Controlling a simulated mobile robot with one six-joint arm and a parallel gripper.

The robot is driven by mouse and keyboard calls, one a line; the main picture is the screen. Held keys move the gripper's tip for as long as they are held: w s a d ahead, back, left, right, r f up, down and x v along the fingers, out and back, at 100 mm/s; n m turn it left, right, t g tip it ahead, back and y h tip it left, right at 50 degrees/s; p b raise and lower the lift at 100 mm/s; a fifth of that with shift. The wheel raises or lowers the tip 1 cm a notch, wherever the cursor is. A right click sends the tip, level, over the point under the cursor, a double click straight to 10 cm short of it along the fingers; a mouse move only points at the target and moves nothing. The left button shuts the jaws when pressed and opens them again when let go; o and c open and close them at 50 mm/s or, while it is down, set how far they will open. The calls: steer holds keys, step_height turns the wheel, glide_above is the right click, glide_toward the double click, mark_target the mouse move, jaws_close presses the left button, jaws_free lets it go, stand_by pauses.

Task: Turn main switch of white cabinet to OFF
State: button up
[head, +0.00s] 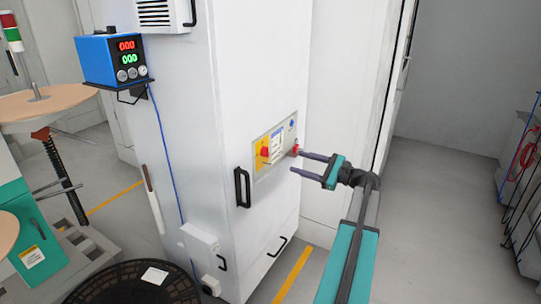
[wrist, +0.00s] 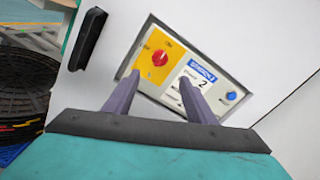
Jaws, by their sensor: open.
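The white cabinet (head: 225,95) stands in the middle of the head view. Its panel carries a red rotary switch (head: 265,153) on a yellow plate, at the panel's left end. In the wrist view the red switch (wrist: 160,59) shows a little beyond the fingertips, roughly centred between them. My gripper (head: 298,162) is open and empty, right of the switch in the head view, in front of the panel's right end. Its two fingers also show in the wrist view (wrist: 159,77). The switch's markings are too small to read, so I cannot tell its position.
A label (wrist: 190,88) and a blue button (wrist: 231,95) sit right of the switch. A small red part (head: 295,150) shows near my upper fingertip. A black door handle (head: 242,187) is left of the panel. A blue controller (head: 112,60) stands at left. Floor at right is clear.

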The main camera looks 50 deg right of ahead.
mark_target(266, 152)
steer(key=p+x, duration=0.1)
steer(key=x, duration=1.2)
steer(key=shift+w, duration=0.25)
steer(key=shift+c, duration=0.5)
steer(key=c, duration=1)
steer(key=shift+o, duration=0.3)
steer(key=shift+n+b, duration=0.4)
steer(key=shift+r+n+b, duration=0.1)
steer(key=shift+n+b, duration=4.15)
steer(key=shift+n, duration=0.1)
steer(key=shift+r+n+b, duration=0.15)
steer(key=shift+n+b, duration=4.1)
steer(key=shift+n, duration=0.1)
